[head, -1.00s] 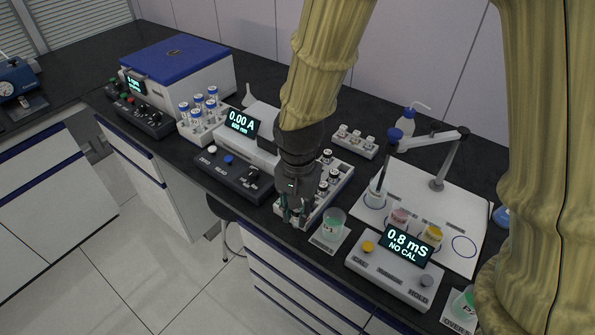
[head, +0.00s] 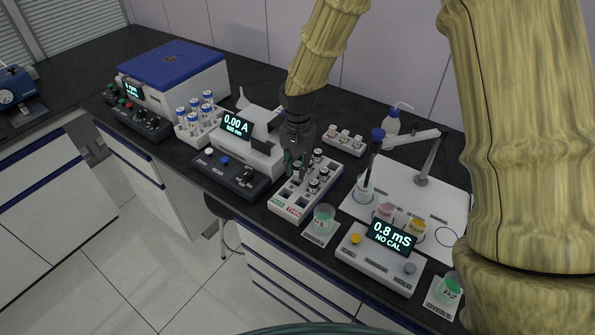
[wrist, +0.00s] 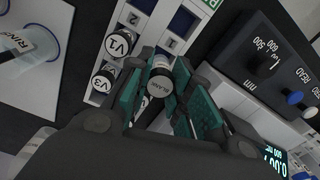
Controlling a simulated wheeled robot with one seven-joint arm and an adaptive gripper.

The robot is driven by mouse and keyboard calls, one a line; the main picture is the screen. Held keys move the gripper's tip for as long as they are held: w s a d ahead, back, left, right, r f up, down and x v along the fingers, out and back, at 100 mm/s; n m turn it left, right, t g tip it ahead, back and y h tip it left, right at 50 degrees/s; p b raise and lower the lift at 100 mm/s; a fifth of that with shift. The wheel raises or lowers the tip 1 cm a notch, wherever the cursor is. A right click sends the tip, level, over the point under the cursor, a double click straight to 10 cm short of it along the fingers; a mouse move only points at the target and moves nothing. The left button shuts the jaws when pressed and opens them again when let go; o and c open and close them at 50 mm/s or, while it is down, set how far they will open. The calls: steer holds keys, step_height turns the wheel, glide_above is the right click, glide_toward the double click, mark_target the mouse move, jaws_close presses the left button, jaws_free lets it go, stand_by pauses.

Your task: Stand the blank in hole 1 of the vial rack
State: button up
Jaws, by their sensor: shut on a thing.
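My gripper (head: 294,163) is shut on the blank (wrist: 160,83), a vial whose pale cap reads BLANK in the wrist view. The teal finger pads press on both sides of it. The white vial rack (head: 287,209) stands on the bench, with several capped vials in its back and right part and empty square holes towards the front. In the wrist view, vials V1 (wrist: 119,43) and V3 (wrist: 103,80) sit in the rack beside the blank, near printed numbers 1 and 2. The blank's lower end is hidden, so its height over the rack cannot be told.
The photometer (head: 245,150) with its dark control panel stands close to the left of the rack. A green beaker (head: 323,218) and the conductivity meter (head: 378,258) stand to the right. A small white rack (head: 343,141) is behind.

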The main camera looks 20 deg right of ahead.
mark_target(297, 173)
steer(key=shift+w+f, duration=0.2)
steer(key=shift+f, duration=0.1)
steer(key=shift+s+f+p, duration=0.2)
steer(key=shift+f+p, duration=0.4)
steer(key=shift+f, duration=0.25)
steer(key=shift+w+f, duration=0.2)
steer(key=shift+f, duration=0.55)
steer(key=shift+s, duration=0.1)
steer(key=o, duration=0.6)
steer(key=shift+f, duration=0.1)
steer(key=shift+r, duration=0.3)
step_height(297, 173, up, 12)
steer(key=b, duration=0.3)
steer(key=shift+f, duration=0.1)
